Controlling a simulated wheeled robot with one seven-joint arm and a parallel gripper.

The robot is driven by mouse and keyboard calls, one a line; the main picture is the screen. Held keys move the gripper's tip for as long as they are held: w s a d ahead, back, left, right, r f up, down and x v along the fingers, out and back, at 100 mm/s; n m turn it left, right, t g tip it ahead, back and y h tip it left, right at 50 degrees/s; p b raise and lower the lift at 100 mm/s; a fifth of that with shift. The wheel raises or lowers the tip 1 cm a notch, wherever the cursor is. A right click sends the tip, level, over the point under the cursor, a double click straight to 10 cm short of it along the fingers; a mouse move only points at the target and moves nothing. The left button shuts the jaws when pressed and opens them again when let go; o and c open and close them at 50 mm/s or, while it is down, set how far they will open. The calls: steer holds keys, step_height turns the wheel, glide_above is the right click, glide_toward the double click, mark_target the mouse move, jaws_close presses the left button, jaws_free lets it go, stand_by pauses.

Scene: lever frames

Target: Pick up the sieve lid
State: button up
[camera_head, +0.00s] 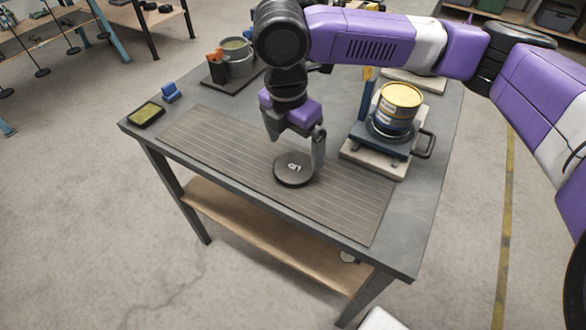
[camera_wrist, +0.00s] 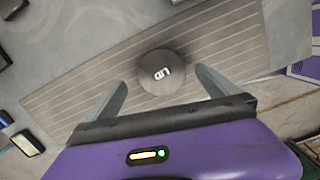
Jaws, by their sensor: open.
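The sieve lid (camera_head: 294,170) is a round, dark disc with "LID" in white on top. It lies flat on the striped mat (camera_head: 215,150) on the table. In the wrist view the lid (camera_wrist: 161,71) sits ahead of and between my two fingers, with a gap on both sides. My gripper (camera_head: 296,150) is open and empty, pointing down above the lid. In the head view one finger passes close to the lid's right edge; I cannot tell the exact height or whether it touches. In the wrist view my gripper (camera_wrist: 160,92) shows both fingers spread wide.
A yellow-topped can (camera_head: 397,108) stands on a scale-like stand right of the mat. A grey pot (camera_head: 237,58) stands at the back left. A green-yellow pad (camera_head: 146,114) and a blue block (camera_head: 170,91) lie at the left edge. The mat around the lid is clear.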

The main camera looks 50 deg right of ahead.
mark_target(294, 167)
steer(key=f, duration=0.4)
steer(key=shift+s+a+f, duration=0.1)
steer(key=shift+a+f, duration=0.1)
steer(key=shift+a, duration=0.05)
steer(key=shift+d+f, duration=0.1)
steer(key=shift+f, duration=0.6)
steer(key=shift+c, duration=0.4)
steer(key=c, duration=1.4)
steer(key=shift+o, duration=0.2)
steer(key=shift+r, duration=0.1)
